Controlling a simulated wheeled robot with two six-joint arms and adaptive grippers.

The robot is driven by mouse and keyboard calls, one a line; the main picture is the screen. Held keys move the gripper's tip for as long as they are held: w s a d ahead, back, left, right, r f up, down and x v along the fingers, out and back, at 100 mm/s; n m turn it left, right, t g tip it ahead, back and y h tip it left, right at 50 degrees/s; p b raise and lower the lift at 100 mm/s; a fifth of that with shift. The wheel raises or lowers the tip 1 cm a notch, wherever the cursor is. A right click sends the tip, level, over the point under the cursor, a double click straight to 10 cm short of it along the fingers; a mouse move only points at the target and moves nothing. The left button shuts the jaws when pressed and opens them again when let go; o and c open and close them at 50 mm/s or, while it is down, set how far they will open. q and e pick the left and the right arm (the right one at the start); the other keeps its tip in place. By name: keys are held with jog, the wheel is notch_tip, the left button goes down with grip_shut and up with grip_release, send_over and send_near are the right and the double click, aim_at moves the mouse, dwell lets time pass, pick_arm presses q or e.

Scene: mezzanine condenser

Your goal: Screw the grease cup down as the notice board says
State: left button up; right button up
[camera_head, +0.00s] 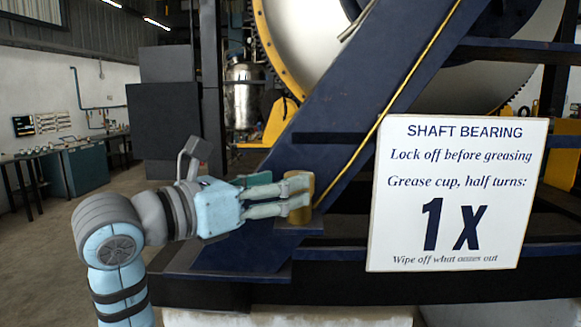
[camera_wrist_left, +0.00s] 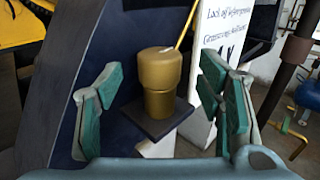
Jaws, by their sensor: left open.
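The brass-coloured grease cup (camera_head: 301,187) stands upright on a small dark ledge by the blue frame. In the left wrist view the grease cup (camera_wrist_left: 160,75) has a wide cap over a narrower body, with a pale mark on top. My left gripper (camera_head: 290,192) is open, with its fingers at the cup in the head view. In the left wrist view the fingers (camera_wrist_left: 165,90) stand apart on either side of the cup, with gaps visible. The notice board (camera_head: 458,195) reads "SHAFT BEARING", "Lock off before greasing", "Grease cup, half turns: 1 X", "Wipe off what comes out". My right gripper is not seen.
The sloping blue beam (camera_head: 345,95) with a thin yellow pipe rises behind the cup. A dark horizontal beam (camera_head: 340,292) runs below it. The board stands close to the right of the cup. A workbench (camera_head: 60,150) is far off at the left, with open floor before it.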

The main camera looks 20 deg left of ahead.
pick_arm(q)
jog(key=x, duration=0.2)
jog(key=shift+w+d, duration=0.2)
jog(key=shift+w, duration=0.15)
jog(key=shift+c, duration=0.6)
jog(key=c, duration=1)
jog(key=shift+w+a+m+h, duration=0.1)
jog(key=shift+m+h, duration=0.2)
jog(key=shift+h, duration=0.1)
